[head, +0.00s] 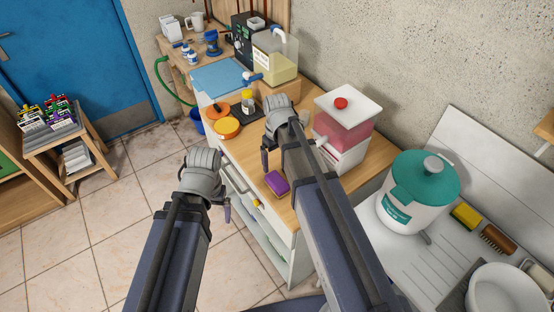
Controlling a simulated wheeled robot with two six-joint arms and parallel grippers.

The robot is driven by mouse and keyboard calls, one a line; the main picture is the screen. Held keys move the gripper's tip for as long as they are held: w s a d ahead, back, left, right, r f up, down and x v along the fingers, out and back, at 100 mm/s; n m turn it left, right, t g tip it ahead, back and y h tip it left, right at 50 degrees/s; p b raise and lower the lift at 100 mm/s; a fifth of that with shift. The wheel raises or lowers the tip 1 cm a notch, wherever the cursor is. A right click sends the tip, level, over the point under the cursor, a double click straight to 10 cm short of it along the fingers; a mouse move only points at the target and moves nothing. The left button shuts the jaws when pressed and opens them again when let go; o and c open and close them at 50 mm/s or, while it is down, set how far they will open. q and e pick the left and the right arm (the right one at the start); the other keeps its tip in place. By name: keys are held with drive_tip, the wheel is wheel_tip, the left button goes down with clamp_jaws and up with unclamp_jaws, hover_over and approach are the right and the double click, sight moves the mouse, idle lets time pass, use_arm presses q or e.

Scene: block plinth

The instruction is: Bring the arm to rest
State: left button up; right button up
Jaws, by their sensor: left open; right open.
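My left gripper (227,208) hangs in front of the cabinet, over the floor side of the counter edge. Only part of its jaws shows below the grey wrist; it is open, and I see nothing held in it. My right gripper (265,158) is over the wooden counter (246,152), left of the pink and white container. It is open, and its fingers are partly hidden by its own wrist. A purple block (277,183) lies on the counter near the front edge, just below the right gripper and apart from it.
A pink container with white lid (345,125) stands right of my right arm. Orange round pieces (227,127) and a small bottle (247,98) stand farther back. A teal-lidded white pot (420,188) is at right.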

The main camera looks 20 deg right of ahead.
sight(277, 180)
drive_tip(key=shift+f, duration=0.15)
wheel_tip(277, 180, down, 12)
drive_tip(key=b, duration=1.2)
drive_tip(key=shift+r, duration=0.2)
wheel_tip(277, 180, up, 12)
drive_tip(key=p, duration=1.2)
wheel_tip(277, 180, down, 13)
drive_tip(key=b, duration=1.3)
wheel_tip(277, 180, up, 11)
drive_tip(key=p, duration=1.1)
drive_tip(key=shift+f, duration=0.15)
drive_tip(key=shift+a, duration=0.1)
